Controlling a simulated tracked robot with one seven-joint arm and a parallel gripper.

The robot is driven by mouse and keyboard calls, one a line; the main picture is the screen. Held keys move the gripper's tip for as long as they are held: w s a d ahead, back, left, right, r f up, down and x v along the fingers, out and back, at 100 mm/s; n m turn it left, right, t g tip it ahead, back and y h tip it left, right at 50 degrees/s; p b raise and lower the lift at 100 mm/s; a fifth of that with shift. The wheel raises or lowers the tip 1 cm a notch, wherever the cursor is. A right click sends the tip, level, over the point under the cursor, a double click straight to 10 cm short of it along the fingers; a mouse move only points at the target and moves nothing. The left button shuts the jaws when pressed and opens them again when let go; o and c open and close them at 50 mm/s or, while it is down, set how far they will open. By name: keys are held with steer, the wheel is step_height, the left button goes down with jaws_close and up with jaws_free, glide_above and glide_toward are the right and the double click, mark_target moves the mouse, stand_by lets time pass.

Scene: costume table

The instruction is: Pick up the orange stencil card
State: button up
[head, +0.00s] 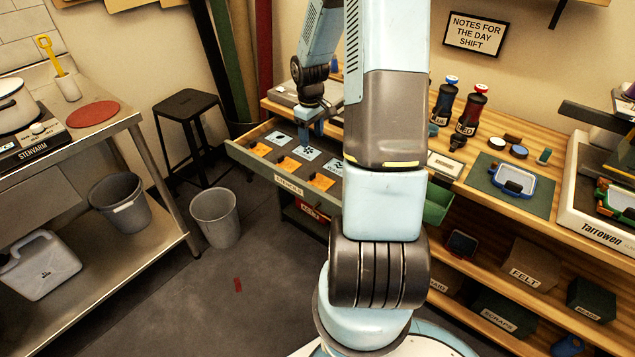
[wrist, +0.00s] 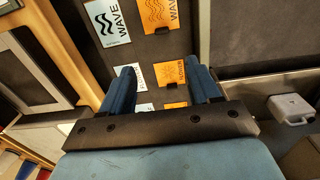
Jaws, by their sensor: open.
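Orange stencil cards (head: 288,163) lie in a row in the open drawer (head: 240,154), each beside a light blue card (head: 307,152). In the wrist view, an orange card (wrist: 172,71) with a dark pattern lies between my fingertips as seen from above, nearer the right finger. A light blue card (wrist: 142,76) is next to it, partly hidden by the left finger. An orange card marked WAVE (wrist: 158,14) lies further up. Another orange card (wrist: 176,105) is mostly hidden by my gripper. My gripper (wrist: 162,78) is open and empty; it is also above the drawer in the head view (head: 318,126).
The drawer's front wall carries a label (head: 288,186). The wooden counter (head: 555,203) behind and right holds blue and red bottles (head: 470,110) and a stamp pad. A black stool (head: 188,115) and grey bin (head: 215,216) stand left of the drawer.

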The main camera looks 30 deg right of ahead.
step_height(320, 180, down, 3)
glide_above(313, 174)
steer(key=f, duration=0.7)
steer(key=shift+w+d+f, duration=0.3)
steer(key=shift+w+f, duration=0.05)
steer(key=f, duration=0.3)
steer(key=shift+s+a+f, duration=0.2)
steer(key=shift+a+f, duration=0.1)
steer(key=shift+f, duration=0.8)
steer(key=c, duration=1.1)
steer(key=shift+r, duration=0.1)
